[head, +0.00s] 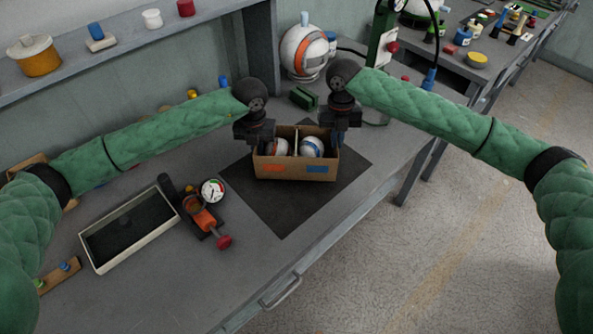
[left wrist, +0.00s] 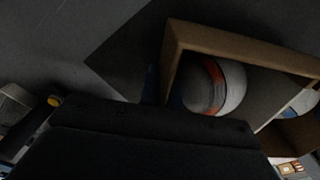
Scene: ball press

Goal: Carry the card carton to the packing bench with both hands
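The open brown card carton (head: 296,168) sits on a dark square mat (head: 281,213) on the grey workbench. It has an orange and a blue mark on its front, two balls inside and a pale divider between them. In the left wrist view the carton's rim (left wrist: 235,44) and one ball (left wrist: 233,86) show close by. My left gripper (head: 258,138) is at the carton's left end. My right gripper (head: 338,132) is at its right end. The fingertips are hidden, so I cannot tell whether either grips the wall.
A shallow tray (head: 93,262) and a small device with a gauge (head: 213,191) lie left of the mat. A large ball (head: 304,52) and a green press (head: 382,42) stand behind. Another bench (head: 503,58) with bottles is at back right, with open floor (head: 450,230) in front.

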